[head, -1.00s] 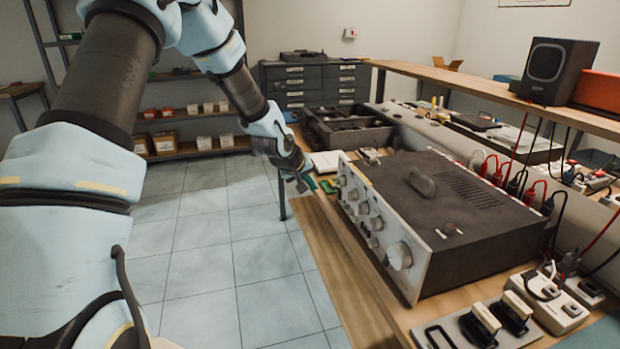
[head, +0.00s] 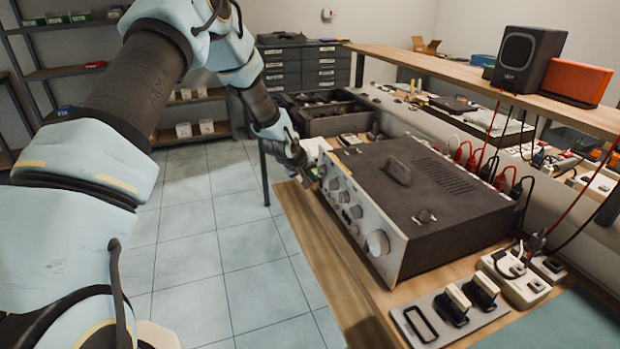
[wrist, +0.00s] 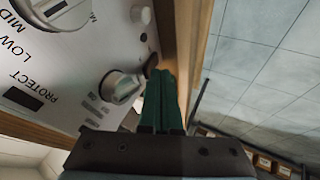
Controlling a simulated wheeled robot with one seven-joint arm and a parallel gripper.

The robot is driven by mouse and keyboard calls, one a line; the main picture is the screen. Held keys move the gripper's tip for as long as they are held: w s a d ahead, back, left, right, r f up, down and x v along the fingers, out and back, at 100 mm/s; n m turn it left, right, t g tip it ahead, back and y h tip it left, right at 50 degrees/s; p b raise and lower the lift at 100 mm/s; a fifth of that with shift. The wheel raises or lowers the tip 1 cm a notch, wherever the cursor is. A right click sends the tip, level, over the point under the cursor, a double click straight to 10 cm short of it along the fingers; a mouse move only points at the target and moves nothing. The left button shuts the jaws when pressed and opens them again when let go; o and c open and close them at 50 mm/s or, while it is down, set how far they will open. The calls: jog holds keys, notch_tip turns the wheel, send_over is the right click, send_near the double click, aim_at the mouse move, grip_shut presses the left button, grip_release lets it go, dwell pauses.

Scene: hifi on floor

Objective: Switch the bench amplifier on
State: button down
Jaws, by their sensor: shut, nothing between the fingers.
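The bench amplifier (head: 420,195) is a dark box with a silver front panel, standing on the wooden bench. Its front panel (wrist: 60,75) fills the left of the wrist view, with MID, LOW and PROTECT printed on it. A silver knob (wrist: 121,87) with a pointer, a small dark round part beside it and a dark rectangular window (wrist: 22,98) show there. My gripper (wrist: 163,75) is shut and empty, its green fingertips close beside the silver knob. In the head view my gripper (head: 308,178) is at the panel's far end; I cannot tell whether it touches.
A metal plate with black-and-white handles (head: 450,312) and white boxes (head: 515,278) lie on the near bench. An open dark case (head: 320,118) stands beyond the amplifier. Red and black cables run behind it. Free floor (head: 225,240) lies left of the bench.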

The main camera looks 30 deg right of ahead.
jog(key=shift+d, duration=0.1)
jog(key=shift+d+f+b, duration=0.1)
jog(key=shift+d+b, duration=0.2)
jog(key=shift+b, duration=0.4)
jog(key=shift+a+r+p, duration=0.1)
jog(key=shift+r+p, duration=0.1)
jog(key=shift+p, duration=0.15)
jog(key=shift+r, duration=0.1)
jog(key=shift+r+p, duration=0.35)
jog(key=shift+r, duration=0.4)
